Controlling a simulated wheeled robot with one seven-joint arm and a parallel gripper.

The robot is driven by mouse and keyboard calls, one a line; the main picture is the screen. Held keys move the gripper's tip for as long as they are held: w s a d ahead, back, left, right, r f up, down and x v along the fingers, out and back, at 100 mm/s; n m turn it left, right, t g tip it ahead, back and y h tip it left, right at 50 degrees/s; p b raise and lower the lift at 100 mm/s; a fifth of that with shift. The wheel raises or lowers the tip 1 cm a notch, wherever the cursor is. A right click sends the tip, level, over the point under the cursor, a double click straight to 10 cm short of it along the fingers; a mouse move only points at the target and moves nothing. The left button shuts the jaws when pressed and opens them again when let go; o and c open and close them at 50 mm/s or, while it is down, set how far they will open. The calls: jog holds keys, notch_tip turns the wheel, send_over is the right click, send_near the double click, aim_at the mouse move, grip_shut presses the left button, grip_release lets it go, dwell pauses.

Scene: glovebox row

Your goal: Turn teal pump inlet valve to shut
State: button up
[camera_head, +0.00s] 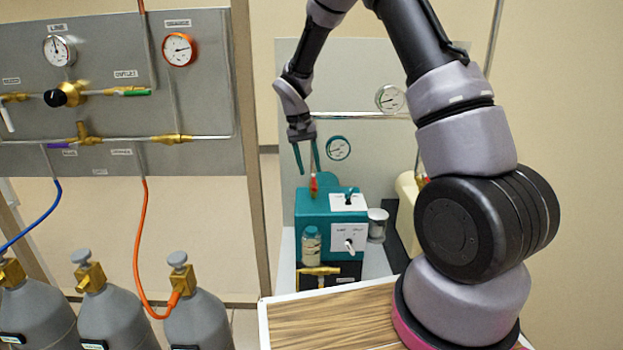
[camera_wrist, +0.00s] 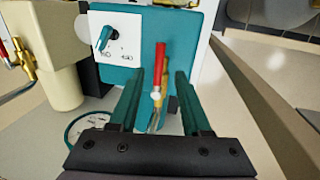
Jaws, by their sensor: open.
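The teal pump (camera_head: 318,207) stands on the bench and also fills the upper middle of the wrist view (camera_wrist: 125,81). A small valve with a red handle (camera_head: 313,186) rises from the pump's top at the left. In the wrist view the red handle (camera_wrist: 157,77) runs nearly up and down the picture, over a brass body (camera_wrist: 157,100). My gripper (camera_head: 305,158) points down just above the valve, fingers open. In the wrist view the fingers of my gripper (camera_wrist: 160,80) stand on either side of the valve, with gaps on both sides. I cannot tell the handle's marked positions.
A clear bottle (camera_head: 311,245) is at the pump's front. A gauge (camera_head: 338,148) sits on the panel behind. A cream container (camera_head: 408,205) stands to the right.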

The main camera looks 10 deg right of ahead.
aim_at(314, 183)
jog(key=shift+d+f, duration=0.25)
jog(key=shift+f, duration=0.85)
jog(key=shift+d+f, duration=0.25)
jog(key=shift+f, duration=0.8)
jog(key=shift+s, duration=0.1)
grip_shut()
